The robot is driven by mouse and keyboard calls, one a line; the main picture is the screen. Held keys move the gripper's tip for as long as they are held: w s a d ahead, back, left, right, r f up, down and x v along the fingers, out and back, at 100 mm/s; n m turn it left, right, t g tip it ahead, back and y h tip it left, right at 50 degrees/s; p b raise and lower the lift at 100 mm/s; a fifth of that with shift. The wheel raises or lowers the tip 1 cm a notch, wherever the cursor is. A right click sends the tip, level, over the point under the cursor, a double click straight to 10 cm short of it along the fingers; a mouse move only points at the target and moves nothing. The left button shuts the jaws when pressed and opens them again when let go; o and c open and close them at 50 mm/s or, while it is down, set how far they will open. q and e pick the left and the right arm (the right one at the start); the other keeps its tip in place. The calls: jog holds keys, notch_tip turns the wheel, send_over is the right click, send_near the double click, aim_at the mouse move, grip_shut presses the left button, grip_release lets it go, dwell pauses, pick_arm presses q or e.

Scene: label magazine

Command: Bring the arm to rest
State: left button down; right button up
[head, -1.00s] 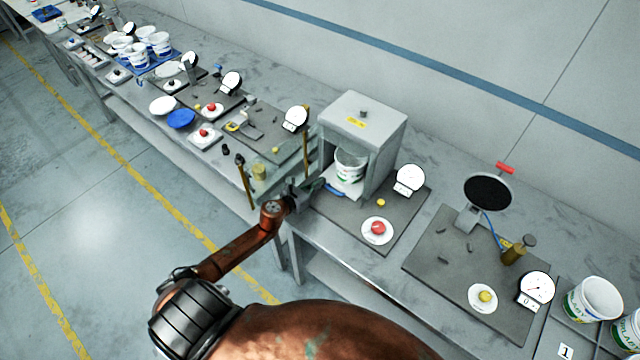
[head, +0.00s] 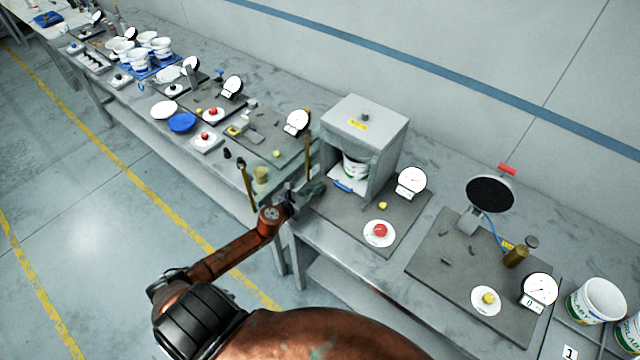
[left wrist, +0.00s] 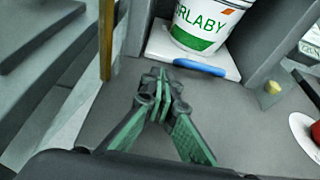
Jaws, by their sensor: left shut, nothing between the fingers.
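My left arm, orange-brown with a black joint, comes in from the bottom of the head view. Its left gripper (head: 304,193) is over the near edge of the workbench, in front and to the left of a grey box-shaped machine (head: 384,136). In the left wrist view the green fingers of the left gripper (left wrist: 156,82) are together, with nothing between them. A white tub with green lettering (left wrist: 205,24) stands inside the machine, on a white plate with a blue front handle (left wrist: 200,67), apart from the fingertips. My right gripper is not in view.
A brass-coloured post (left wrist: 106,40) stands close to the left of the gripper. A red button on a white disc (head: 379,231) and a dial gauge (head: 411,182) are to the right. More stations line the bench (head: 330,255). The floor in front is clear.

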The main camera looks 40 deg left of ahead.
pick_arm(q)
jog(key=v, duration=0.7)
jog(key=shift+s+a+r, duration=0.15)
jog(key=shift+s+a, duration=0.05)
jog(key=shift+s, duration=0.15)
